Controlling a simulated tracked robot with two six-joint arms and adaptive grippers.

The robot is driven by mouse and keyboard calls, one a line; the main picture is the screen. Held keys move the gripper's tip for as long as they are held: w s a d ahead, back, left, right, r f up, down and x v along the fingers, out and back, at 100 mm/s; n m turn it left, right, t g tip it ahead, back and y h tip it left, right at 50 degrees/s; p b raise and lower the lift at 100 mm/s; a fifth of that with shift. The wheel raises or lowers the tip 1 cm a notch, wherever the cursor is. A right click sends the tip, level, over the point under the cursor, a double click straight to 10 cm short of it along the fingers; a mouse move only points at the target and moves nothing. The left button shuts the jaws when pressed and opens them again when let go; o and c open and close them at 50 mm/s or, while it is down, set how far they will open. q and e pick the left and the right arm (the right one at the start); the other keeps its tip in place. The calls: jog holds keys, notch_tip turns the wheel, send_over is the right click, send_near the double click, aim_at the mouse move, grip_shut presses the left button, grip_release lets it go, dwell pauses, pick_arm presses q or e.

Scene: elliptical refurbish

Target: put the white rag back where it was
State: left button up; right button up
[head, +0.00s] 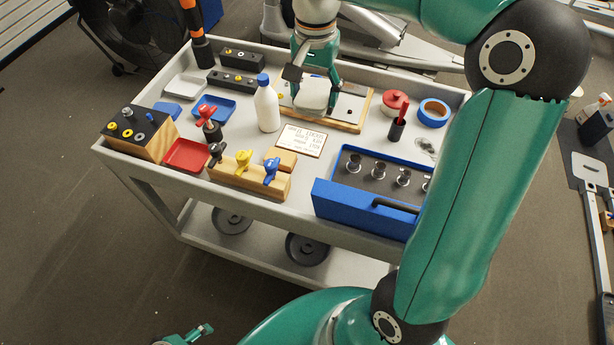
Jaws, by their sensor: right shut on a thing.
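The white rag (313,94) is a small pale bundle over the back middle of the cart top. My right gripper (315,78) points down and is shut on it. Behind and under the rag lies a wooden-edged board with a light plate (345,108); I cannot tell whether the rag touches it. A small teal part, likely my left gripper (190,335), shows at the bottom edge, mostly cut off, far from the rag.
A white bottle with blue cap (267,106) stands just left of the rag. A red round container (395,102), blue tape roll (433,112) and blue socket case (365,203) are to the right. A sign card (301,141) lies in front.

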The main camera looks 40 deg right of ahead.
jog(key=shift+a+f+b, duration=0.15)
jog(key=shift+f+b, duration=0.3)
jog(key=shift+f, duration=0.3)
jog(key=b, duration=0.7)
send_over(309, 179)
notch_tip(309, 179, down, 7)
notch_tip(309, 179, down, 20)
jog(key=shift+b, duration=0.4)
jog(key=o, duration=1)
jog(key=shift+f, duration=0.1)
jog(key=shift+o, duration=0.9)
